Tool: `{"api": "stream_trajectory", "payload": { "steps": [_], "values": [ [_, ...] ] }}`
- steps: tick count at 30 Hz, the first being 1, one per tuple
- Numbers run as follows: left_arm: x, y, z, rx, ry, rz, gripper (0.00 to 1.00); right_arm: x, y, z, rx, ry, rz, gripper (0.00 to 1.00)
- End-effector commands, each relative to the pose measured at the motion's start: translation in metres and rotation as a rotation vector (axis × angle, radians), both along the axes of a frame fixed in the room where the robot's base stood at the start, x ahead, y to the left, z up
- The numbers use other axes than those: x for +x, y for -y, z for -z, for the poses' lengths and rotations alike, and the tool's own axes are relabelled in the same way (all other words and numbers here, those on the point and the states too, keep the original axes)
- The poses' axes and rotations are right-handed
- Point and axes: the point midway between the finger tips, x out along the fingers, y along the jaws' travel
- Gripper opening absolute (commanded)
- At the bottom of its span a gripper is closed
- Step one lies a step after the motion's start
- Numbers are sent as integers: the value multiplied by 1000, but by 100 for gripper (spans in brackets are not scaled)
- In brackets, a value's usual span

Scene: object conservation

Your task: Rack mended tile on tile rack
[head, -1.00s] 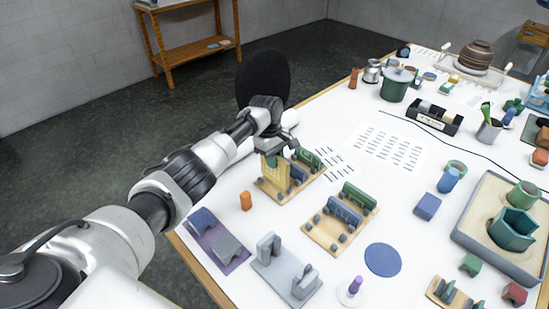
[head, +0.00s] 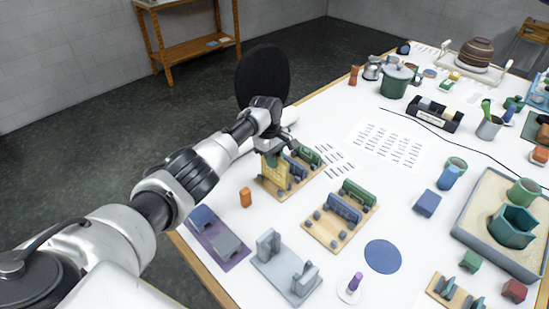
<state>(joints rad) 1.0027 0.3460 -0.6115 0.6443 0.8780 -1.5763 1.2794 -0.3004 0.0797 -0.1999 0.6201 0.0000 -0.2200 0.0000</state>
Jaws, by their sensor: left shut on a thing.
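My left gripper (head: 274,147) is shut at the top of a yellow tile (head: 273,173), which stands upright. The tile is at the left end of a wooden rack (head: 268,190), beside blue and green pieces. I cannot tell whether its lower edge rests fully on the rack. A second wooden rack (head: 321,231) with blue and green upright pieces stands nearer the middle of the table. My right gripper is not in view.
An orange block (head: 246,197), a purple mat (head: 231,259) with blue and grey blocks, and a grey stand (head: 277,268) lie nearby. A blue disc (head: 383,257) lies to the right. Printed sheets (head: 389,144) lie behind the racks. A dark chair (head: 262,77) stands beyond the table edge.

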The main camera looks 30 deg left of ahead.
Motion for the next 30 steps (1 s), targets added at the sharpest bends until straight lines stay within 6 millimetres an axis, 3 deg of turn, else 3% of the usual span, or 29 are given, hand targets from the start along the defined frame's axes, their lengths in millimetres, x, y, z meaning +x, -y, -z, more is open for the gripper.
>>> {"api": "stream_trajectory", "payload": {
  "steps": [16,30],
  "values": [
    [1,1,16,-1,2,0,0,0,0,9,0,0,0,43],
    [1,0,17,-1,3,-1,0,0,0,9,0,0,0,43]
  ]
}}
